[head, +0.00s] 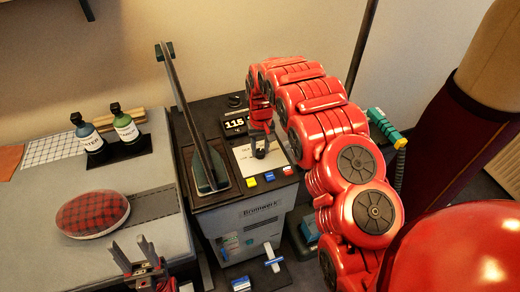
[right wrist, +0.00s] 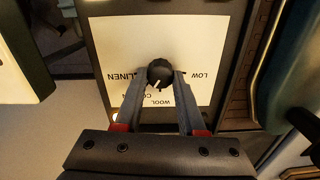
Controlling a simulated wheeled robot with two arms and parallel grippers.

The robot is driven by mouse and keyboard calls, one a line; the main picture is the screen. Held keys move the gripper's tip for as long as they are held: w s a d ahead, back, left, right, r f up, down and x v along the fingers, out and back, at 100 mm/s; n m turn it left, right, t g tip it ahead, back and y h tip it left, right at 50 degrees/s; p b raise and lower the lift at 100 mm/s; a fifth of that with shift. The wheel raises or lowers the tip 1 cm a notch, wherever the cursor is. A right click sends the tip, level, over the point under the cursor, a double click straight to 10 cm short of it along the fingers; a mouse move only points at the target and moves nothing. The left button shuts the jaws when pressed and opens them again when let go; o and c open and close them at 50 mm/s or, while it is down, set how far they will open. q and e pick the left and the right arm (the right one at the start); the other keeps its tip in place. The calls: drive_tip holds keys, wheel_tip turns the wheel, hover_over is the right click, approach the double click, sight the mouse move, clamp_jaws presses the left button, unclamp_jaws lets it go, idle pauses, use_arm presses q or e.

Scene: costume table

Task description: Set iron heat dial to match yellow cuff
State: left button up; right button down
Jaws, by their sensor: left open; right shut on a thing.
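The black heat dial (right wrist: 160,73) sits on a white label plate (right wrist: 118,42) with LINEN, LOW, WOOL and a partly covered CO… word, printed upside down in the right wrist view. Its white mark points down and slightly left, toward the partly covered word. My right gripper (right wrist: 160,82) is shut on the dial, one finger on each side. In the head view the dial plate (head: 270,164) is on the grey Brunnwerk console (head: 258,220). My left gripper (head: 137,250) is open and empty at the bottom. I see no yellow cuff that I can identify.
A display (head: 235,124) reads 115. An upright pressing iron-like plate (head: 178,110) stands left of the dial. A plaid cushion (head: 93,214) and two bottles (head: 125,127) are on the left table.

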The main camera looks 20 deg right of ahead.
sight(261, 151)
drive_tip(key=shift+m, duration=0.5)
drive_tip(key=c, duration=0.5)
unclamp_jaws()
drive_tip(key=shift+r, duration=0.1)
wheel_tip(261, 151, up, 17)
drive_tip(key=p, duration=1.7)
drive_tip(key=shift+d+r, duration=0.1)
